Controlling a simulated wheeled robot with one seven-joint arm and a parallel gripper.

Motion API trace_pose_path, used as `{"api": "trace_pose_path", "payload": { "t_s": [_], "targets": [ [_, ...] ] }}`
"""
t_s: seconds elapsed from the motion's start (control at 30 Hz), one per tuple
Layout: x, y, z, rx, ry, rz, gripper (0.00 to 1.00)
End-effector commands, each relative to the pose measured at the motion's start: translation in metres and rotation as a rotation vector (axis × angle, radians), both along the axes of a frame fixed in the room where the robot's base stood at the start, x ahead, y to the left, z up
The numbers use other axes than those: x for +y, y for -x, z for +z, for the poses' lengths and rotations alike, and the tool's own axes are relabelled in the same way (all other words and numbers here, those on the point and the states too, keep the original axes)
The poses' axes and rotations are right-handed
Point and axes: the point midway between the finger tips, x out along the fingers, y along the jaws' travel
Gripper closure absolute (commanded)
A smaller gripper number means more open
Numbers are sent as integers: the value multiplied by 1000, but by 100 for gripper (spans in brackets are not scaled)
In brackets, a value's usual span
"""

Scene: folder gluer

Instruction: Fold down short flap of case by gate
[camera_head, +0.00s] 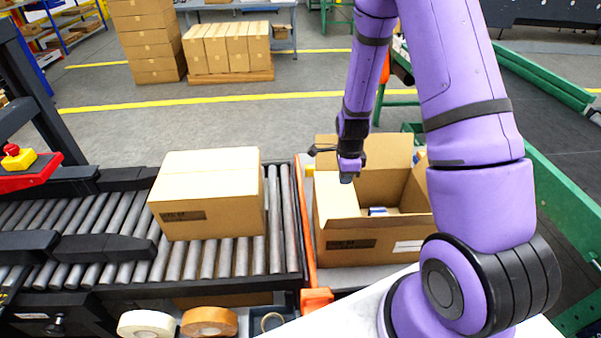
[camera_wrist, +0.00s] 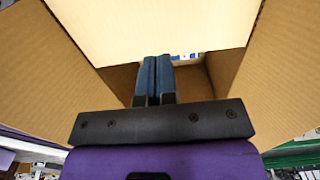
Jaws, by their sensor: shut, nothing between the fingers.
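An open cardboard case (camera_head: 380,245) stands right of the orange gate bar (camera_head: 301,225). Its far flap (camera_head: 375,152) stands up and a right flap (camera_head: 419,185) slants up. The pale short flap (camera_head: 334,196) on the gate side leans over the opening. My gripper (camera_head: 347,178) points down at this flap, fingers shut and empty. In the wrist view the blue fingers (camera_wrist: 153,78) overlap the pale flap's edge (camera_wrist: 150,30); contact is not clear. Brown flaps flank them at left (camera_wrist: 48,85) and right (camera_wrist: 275,75). Something white and blue shows inside the case (camera_head: 378,211).
A closed carton (camera_head: 207,195) sits on the roller conveyor (camera_head: 283,225) left of the gate. Tape rolls (camera_head: 209,322) lie at the front edge. A green rail (camera_head: 560,190) runs along the right. Stacked cartons (camera_head: 150,45) stand at the back.

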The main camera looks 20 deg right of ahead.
Motion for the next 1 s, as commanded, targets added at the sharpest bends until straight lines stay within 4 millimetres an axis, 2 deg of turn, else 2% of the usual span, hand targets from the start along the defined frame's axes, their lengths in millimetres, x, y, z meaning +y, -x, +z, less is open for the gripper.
{"api": "trace_pose_path", "payload": {
  "t_s": [0.33, 0.5, 1.0],
  "targets": [
    [0, -1, 36, -3, 1, 0, 100],
    [0, 0, 48, -1, -1, 0, 100],
    [0, 0, 49, 0, -1, 0, 100]
  ]
}}
